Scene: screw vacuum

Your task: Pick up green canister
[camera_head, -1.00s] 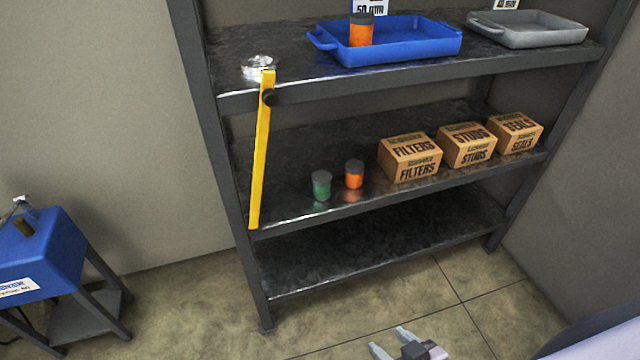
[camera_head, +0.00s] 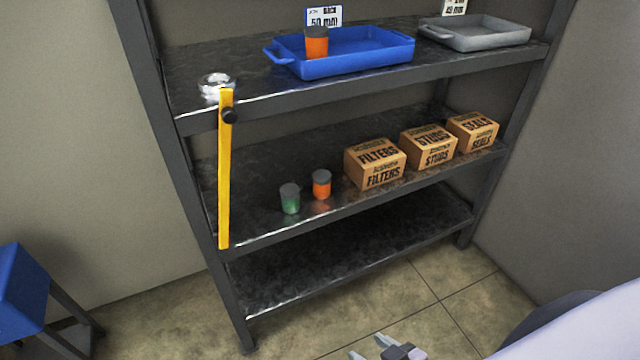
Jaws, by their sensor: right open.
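The green canister (camera_head: 290,199), with a dark grey lid, stands upright on the middle shelf, left of an orange canister (camera_head: 321,185) with a similar lid. My right gripper (camera_head: 370,350) shows at the bottom edge of the head view, low in front of the shelf unit. Its fingers are apart and nothing is between them. It is well below and away from the green canister. My left gripper is not in view.
A yellow bar (camera_head: 225,175) hangs upright at the shelf's left front. Cardboard boxes (camera_head: 376,163) stand right of the canisters. The top shelf holds a blue tray (camera_head: 350,65) with an orange canister and a grey tray (camera_head: 478,42). The bottom shelf (camera_head: 350,250) is empty.

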